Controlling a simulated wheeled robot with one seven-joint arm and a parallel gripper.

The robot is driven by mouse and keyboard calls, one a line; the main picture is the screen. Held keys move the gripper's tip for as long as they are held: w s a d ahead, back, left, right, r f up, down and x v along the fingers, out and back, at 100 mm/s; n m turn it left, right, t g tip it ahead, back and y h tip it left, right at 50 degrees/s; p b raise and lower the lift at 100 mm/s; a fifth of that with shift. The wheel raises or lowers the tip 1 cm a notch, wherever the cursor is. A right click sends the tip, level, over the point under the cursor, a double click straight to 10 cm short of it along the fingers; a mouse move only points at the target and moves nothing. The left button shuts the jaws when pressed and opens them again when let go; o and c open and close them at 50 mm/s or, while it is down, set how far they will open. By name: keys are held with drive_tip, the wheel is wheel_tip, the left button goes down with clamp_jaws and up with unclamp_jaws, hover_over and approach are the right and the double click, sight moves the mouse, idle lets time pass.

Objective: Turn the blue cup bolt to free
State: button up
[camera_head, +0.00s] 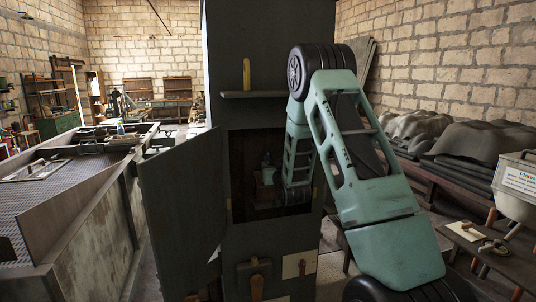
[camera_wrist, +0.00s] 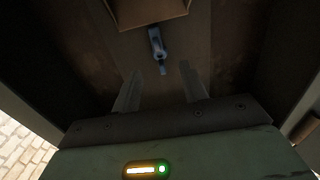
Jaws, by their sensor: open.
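A small blue-grey part, which looks like the blue cup bolt (camera_wrist: 157,42), shows in the wrist view at the upper middle, below a brown box-like block (camera_wrist: 150,12). A narrow stem points from it toward my gripper. My gripper (camera_wrist: 160,74) is open and empty, one finger on each side of the stem's line. The bolt lies a little beyond the fingertips, and I see no contact. In the head view my arm reaches into the cabinet (camera_head: 232,60) opening. My fingers are hidden there, and a small grey part (camera_head: 265,160) shows dimly inside.
The cabinet door (camera_head: 180,205) stands open to the left. Dark compartment walls are close on both sides in the wrist view. A handled panel (camera_head: 254,275) is below.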

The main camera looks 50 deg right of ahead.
sight(267, 159)
drive_tip(key=p+x, duration=0.2)
drive_tip(key=x, duration=0.3)
drive_tip(key=shift+w+d, duration=0.15)
drive_tip(key=shift+w, duration=0.25)
drive_tip(key=shift+c, duration=0.2)
clamp_jaws()
